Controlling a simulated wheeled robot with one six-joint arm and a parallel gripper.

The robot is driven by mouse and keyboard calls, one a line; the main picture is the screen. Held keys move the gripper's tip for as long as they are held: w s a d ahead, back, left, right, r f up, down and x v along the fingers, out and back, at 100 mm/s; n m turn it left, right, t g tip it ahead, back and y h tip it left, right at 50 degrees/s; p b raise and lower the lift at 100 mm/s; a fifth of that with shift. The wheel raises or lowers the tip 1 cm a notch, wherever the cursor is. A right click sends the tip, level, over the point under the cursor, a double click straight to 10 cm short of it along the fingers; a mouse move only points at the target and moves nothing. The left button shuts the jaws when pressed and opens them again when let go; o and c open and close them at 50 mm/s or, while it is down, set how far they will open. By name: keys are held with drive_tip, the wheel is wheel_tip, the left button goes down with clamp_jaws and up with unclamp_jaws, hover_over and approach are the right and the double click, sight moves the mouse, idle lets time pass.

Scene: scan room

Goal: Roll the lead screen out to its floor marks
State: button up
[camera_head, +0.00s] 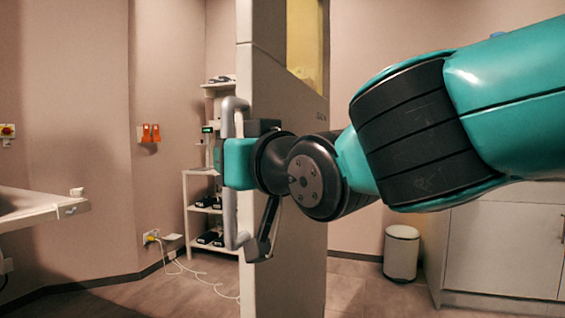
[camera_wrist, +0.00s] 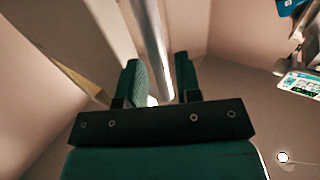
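The lead screen (camera_head: 285,190) is a tall pale panel with a yellowish window (camera_head: 305,45) at its top, upright in the middle of the head view. A grey vertical handle (camera_head: 230,220) is fixed along its left edge. My gripper (camera_head: 238,163) is at the handle's mid-height, with a teal finger across the bar. In the wrist view, the handle (camera_wrist: 150,40) runs between the two fingers (camera_wrist: 159,85). A narrow gap seems to show on its left, so I cannot tell whether they press on it. The screen's foot and the floor marks are not visible.
A white shelf rack (camera_head: 200,190) stands behind the screen's left side, with cables (camera_head: 205,280) on the floor. A pale table end (camera_head: 45,210) juts in at left. A white bin (camera_head: 402,253) and cabinet (camera_head: 500,250) stand at right.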

drive_tip(key=p+v, duration=0.1)
drive_tip(key=v, duration=1.1)
drive_tip(key=shift+s+d, duration=0.25)
drive_tip(key=w+d+f+g+h, duration=0.2)
drive_tip(key=d+f+g+h, duration=0.15)
drive_tip(key=f, duration=0.55)
drive_tip(key=s+d+f+g+h, duration=0.3)
drive_tip(key=s+d+f+g, duration=0.7)
drive_tip(key=f, duration=0.3)
wheel_tip(320, 180, up, 28)
drive_tip(key=s+p, duration=0.1)
drive_tip(key=p, duration=2.7)
drive_tip(key=shift+s+d+m+g+p, duration=0.15)
drive_tip(key=shift+d+m+g+p, duration=0.15)
drive_tip(key=shift+d+g+p, duration=0.1)
